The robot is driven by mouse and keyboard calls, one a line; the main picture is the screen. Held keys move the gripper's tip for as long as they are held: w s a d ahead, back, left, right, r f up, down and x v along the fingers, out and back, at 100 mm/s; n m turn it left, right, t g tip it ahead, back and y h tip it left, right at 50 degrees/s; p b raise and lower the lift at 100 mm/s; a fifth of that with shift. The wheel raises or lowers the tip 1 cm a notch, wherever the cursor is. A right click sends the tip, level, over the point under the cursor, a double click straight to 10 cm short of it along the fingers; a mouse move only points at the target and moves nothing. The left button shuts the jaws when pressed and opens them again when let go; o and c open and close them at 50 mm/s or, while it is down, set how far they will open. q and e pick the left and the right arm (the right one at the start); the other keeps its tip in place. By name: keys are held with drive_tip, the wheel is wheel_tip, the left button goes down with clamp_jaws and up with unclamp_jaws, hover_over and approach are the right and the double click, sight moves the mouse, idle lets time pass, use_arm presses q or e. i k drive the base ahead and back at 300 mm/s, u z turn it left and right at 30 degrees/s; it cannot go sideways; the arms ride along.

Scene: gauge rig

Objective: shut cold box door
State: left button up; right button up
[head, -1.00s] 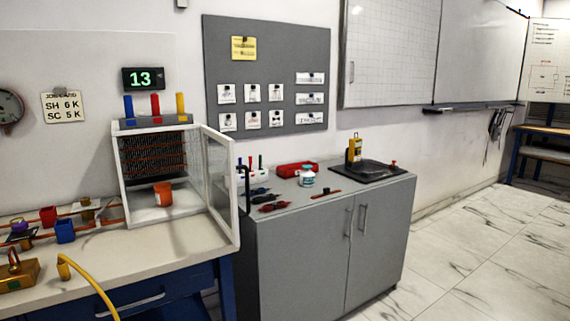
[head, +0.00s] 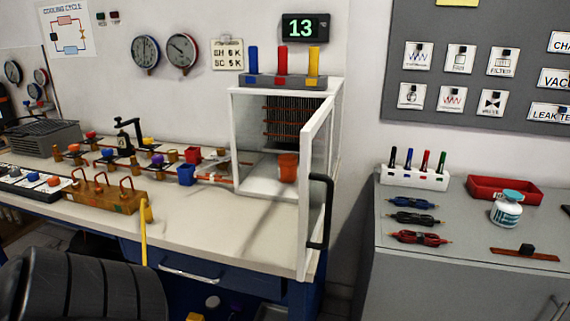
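The cold box (head: 237,140) is a white-framed case on the bench in the head view, with dark coils at its back. Its glass door (head: 308,190) stands open, swung out toward me on the right side of the opening. A black handle (head: 329,212) is on the door's outer face, to the right. An orange cup (head: 288,167) stands inside the box. A dark ribbed part of my own body shows at the lower left. Neither gripper is in view.
A grey cabinet (head: 430,270) with marker pens, leads, a red tray (head: 504,188) and a white jar (head: 507,209) stands to the right. A brass manifold (head: 105,194) and a yellow hose (head: 144,232) are at the bench's left. The bench front before the box is clear.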

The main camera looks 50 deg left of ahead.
sight(322, 197)
drive_tip(key=u, duration=0.95)
drive_tip(key=i, duration=0.85)
drive_tip(key=u, duration=0.75)
drive_tip(key=k, duration=0.5)
drive_tip(key=u, duration=1.45)
drive_tip(key=k, duration=1.25)
drive_tip(key=z, duration=1.15)
drive_tip(key=i, duration=0.55)
drive_tip(key=z, duration=0.1)
